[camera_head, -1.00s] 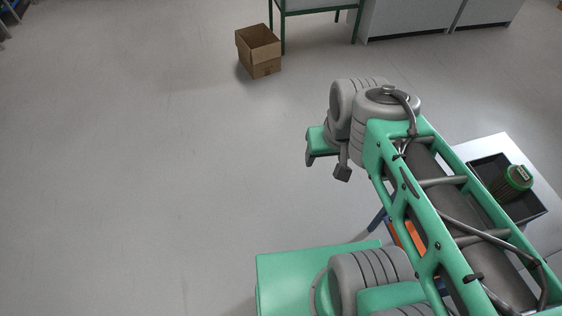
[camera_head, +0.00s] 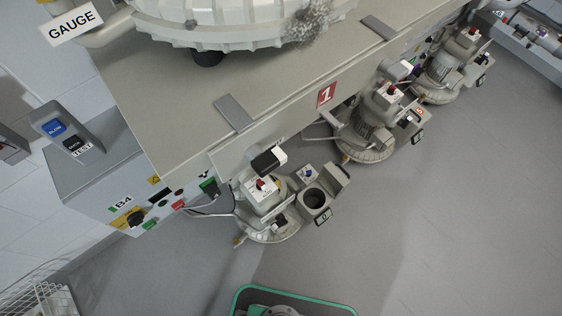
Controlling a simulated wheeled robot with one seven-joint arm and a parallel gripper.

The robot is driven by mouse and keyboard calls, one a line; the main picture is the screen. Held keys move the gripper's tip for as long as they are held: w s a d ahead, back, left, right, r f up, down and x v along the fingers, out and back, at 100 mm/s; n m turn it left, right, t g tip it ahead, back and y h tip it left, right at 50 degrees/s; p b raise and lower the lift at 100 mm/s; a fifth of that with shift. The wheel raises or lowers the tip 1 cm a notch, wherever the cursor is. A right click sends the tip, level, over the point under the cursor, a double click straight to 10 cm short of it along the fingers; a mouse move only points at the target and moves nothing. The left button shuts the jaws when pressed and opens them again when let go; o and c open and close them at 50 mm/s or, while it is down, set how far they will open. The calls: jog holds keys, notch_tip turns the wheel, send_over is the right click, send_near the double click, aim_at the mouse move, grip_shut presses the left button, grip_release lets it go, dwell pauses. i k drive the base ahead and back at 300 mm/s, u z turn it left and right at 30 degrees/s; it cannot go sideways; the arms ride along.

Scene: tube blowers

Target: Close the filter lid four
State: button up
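Several grey blowers stand in a row along the underside of a large machine. The nearest blower (camera_head: 268,212) has a filter box (camera_head: 313,204) on its right side with a dark round opening. A flat grey lid (camera_head: 338,179) stands raised beside that opening, tilted open. A small dark label (camera_head: 323,217) is on the box, but its number is too small to read surely. The second blower (camera_head: 377,120) and third blower (camera_head: 447,63) lie farther up to the right; their lids are too small to judge. I cannot tell which lid is four.
A wire basket (camera_head: 40,297) is at lower left. The grey floor (camera_head: 440,230) is clear at right.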

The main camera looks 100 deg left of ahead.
aim_at(330, 177)
jog(key=u, duration=1.45)
jog(key=i, duration=3.95)
jog(key=u, duration=5)
jog(key=i, duration=0.95)
jog(key=u, duration=0.6)
